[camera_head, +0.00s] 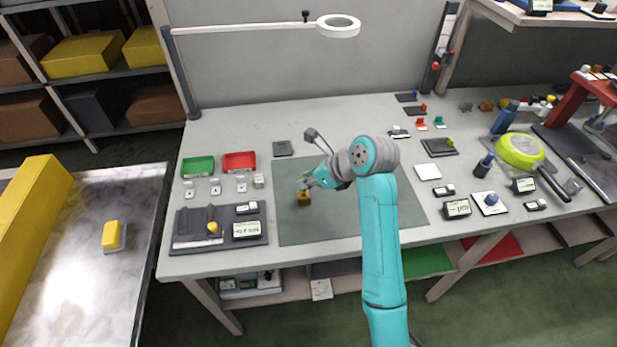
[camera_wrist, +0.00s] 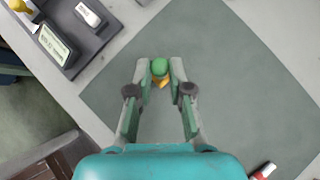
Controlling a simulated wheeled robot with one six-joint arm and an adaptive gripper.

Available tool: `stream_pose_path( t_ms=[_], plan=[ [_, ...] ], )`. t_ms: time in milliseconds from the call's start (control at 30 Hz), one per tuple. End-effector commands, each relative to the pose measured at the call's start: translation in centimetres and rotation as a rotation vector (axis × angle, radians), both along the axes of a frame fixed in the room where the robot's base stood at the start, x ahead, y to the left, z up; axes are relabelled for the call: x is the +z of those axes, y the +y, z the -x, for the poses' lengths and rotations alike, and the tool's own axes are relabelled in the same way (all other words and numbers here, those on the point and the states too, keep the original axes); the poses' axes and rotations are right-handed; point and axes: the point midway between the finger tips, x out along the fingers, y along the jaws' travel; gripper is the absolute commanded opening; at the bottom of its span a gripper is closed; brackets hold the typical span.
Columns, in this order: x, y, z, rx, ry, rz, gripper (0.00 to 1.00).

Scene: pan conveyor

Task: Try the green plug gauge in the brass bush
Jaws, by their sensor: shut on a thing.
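My gripper (camera_head: 306,184) reaches down over the grey-green mat, left of the mat's middle. In the wrist view its fingers are shut on the green plug gauge (camera_wrist: 159,66), whose rounded green top shows between the fingertips. The brass bush (camera_head: 304,199) stands on the mat (camera_head: 350,225) right below the gripper. In the wrist view a little of the bush (camera_wrist: 162,83) shows just under the green gauge. The gauge's lower end is hidden, so I cannot tell whether it is in the bore or only above it.
A green tray (camera_head: 198,167) and a red tray (camera_head: 240,161) lie behind left, with several small blocks before them. A dark fixture with a display (camera_head: 247,230) stands left of the mat. A magnifier lamp (camera_head: 338,26) hangs above. The mat around the bush is clear.

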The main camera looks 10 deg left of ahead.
Motion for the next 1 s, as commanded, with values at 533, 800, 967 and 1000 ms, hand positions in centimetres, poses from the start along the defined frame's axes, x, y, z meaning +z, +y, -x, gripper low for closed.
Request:
stream_pose_path(
  t_ms=[533, 800, 967, 1000],
  plan=[
    [-0.57, 0.01, -0.01, 0.000, 0.000, 0.000, 0.00],
    [-0.84, 0.01, -0.01, 0.000, 0.000, -0.001, 0.00],
    [-1.01, 0.00, -0.01, 0.000, 0.000, -0.001, 0.00],
    [-1.05, 0.01, -0.01, 0.000, 0.000, -0.001, 0.00]
  ],
)
